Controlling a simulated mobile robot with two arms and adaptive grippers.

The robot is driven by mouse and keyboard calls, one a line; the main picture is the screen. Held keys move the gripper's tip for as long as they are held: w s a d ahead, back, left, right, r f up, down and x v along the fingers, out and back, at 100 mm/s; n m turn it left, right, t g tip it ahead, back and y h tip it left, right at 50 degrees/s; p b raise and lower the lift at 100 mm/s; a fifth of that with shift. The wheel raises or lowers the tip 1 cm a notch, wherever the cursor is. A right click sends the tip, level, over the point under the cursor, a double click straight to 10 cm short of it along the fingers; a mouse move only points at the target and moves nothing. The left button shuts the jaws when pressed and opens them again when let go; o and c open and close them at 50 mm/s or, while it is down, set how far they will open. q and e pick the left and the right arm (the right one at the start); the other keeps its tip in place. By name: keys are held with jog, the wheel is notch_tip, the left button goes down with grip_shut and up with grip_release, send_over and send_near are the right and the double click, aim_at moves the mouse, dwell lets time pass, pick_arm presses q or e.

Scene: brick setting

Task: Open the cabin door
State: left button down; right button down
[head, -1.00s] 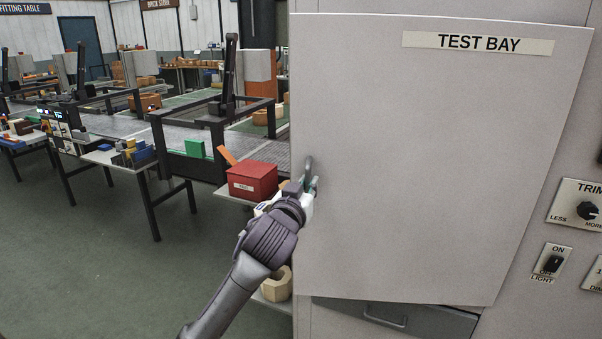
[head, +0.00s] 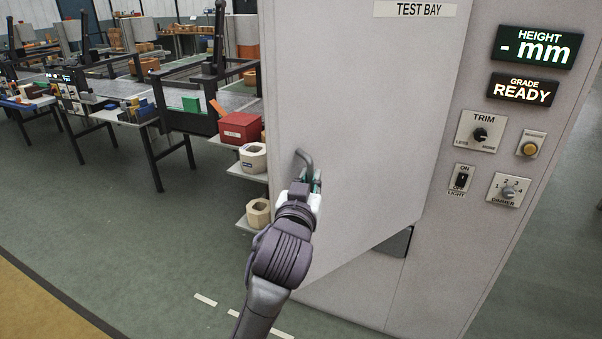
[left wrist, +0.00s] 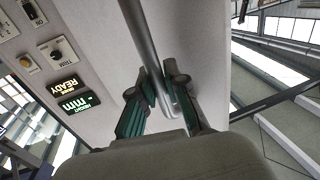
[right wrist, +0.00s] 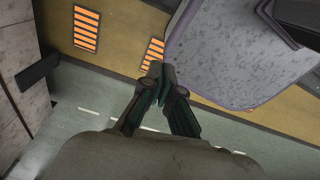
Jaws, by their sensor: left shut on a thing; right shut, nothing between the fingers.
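The cabin door (head: 370,130) is a pale grey panel with a TEST BAY label (head: 414,9), standing partly swung out from the cabinet front. My left gripper (head: 308,182) is shut on the door handle (head: 304,160), a bent grey bar near the door's left edge. In the left wrist view the handle bar (left wrist: 142,40) runs between the fingers (left wrist: 158,88). My right gripper shows only in the right wrist view (right wrist: 160,75), with its fingertips together and nothing between them, above the floor.
The cabinet front (head: 450,235) carries knobs, switches and a lit HEIGHT display (head: 538,47). A red box (head: 240,128) and a cream pot (head: 253,157) stand on shelves left of the door. Work tables stand at the back left. The green floor (head: 150,235) in front is clear.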

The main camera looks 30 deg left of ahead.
pick_arm(q)
jog(key=d, duration=0.1)
jog(key=s+d, duration=0.1)
jog(key=shift+d, duration=0.35)
pick_arm(e)
jog(key=shift+s, duration=0.45)
pick_arm(q)
jog(key=c, duration=1.2)
grip_release()
pick_arm(e)
jog(key=shift+d, duration=0.15)
jog(key=shift+w, duration=0.15)
pick_arm(q)
jog(key=v, duration=0.7)
jog(key=shift+s, duration=0.25)
